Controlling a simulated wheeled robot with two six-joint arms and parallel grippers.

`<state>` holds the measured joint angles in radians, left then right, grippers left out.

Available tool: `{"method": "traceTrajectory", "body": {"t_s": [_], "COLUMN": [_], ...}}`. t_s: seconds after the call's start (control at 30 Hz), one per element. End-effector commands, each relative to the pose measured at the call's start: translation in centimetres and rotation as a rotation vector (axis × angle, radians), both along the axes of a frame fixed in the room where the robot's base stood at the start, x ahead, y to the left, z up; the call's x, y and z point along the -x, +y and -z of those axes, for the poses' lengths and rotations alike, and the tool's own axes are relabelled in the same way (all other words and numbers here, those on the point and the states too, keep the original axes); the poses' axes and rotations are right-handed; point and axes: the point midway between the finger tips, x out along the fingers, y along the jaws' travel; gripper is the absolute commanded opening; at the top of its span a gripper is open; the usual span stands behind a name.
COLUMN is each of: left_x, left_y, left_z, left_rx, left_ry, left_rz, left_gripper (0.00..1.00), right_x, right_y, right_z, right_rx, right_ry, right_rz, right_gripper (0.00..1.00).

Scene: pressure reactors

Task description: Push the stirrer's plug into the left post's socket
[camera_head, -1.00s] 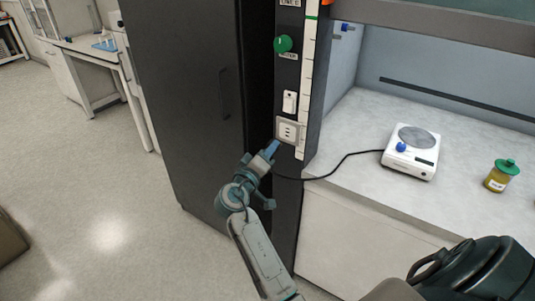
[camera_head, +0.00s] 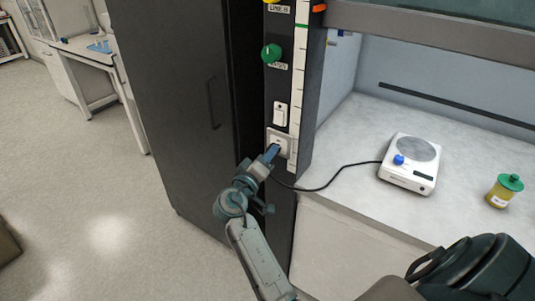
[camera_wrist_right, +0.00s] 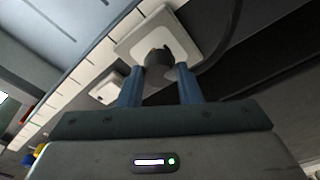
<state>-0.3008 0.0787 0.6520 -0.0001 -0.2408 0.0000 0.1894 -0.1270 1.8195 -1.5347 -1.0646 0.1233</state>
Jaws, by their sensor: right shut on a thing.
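The stirrer (camera_head: 408,172), white with a grey round plate and a blue knob, stands on the fume hood's worktop. Its black cable (camera_head: 325,187) runs left to my right gripper (camera_head: 271,155), which is at the socket (camera_head: 286,137) on the dark left post (camera_head: 283,85). In the right wrist view my right gripper (camera_wrist_right: 160,78) is shut on the dark grey plug (camera_wrist_right: 158,58). The plug's front end is at the face of the white socket plate (camera_wrist_right: 135,42); whether it is fully seated I cannot tell. My left gripper is not in view.
A white switch (camera_head: 281,113) and a green knob (camera_head: 271,53) are above the socket on the post. A yellow jar with a green lid (camera_head: 505,190) stands right of the stirrer. A dark cabinet (camera_head: 185,110) stands left of the post.

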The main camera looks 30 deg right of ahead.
Motion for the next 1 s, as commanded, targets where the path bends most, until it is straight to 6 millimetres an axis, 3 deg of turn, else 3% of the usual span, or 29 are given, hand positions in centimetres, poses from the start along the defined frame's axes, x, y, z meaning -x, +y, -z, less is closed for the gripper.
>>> {"method": "traceTrajectory", "body": {"t_s": [1.0], "left_x": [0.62], "left_y": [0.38], "left_z": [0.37], "left_rx": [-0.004], "left_ry": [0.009], "left_rz": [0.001], "left_gripper": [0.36], "right_x": [0.14], "right_y": [0.07], "right_z": [0.04], "right_rx": [0.0], "right_ry": [-0.001], "right_rz": [0.001], "right_gripper": [0.11]}}
